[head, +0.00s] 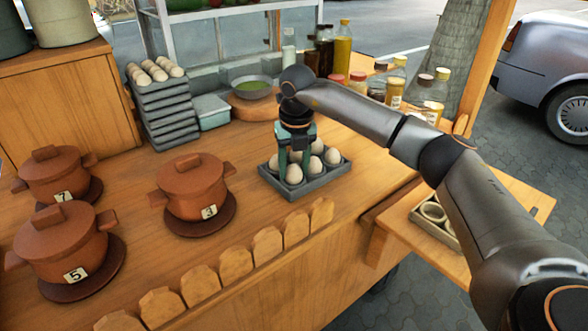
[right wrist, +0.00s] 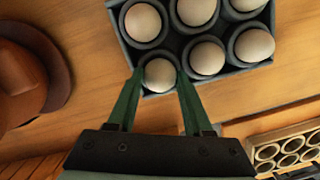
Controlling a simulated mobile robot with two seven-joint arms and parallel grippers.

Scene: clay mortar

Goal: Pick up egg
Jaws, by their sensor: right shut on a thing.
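A grey egg tray (head: 312,184) with several pale eggs stands on the wooden counter. It also shows at the top of the right wrist view (right wrist: 128,52). My right gripper (head: 293,170) points down into the tray. Its green fingers are closed on either side of one egg (right wrist: 159,75) in the corner cup. That egg (head: 294,174) appears to be still in its cup. The other eggs sit in neighbouring cups, close to the fingers. My left gripper is not in view.
Clay pots (head: 193,186) on saucers stand on the left. A stack of grey trays (head: 165,110) topped with eggs stands behind. Wooden tags (head: 268,246) edge the front.

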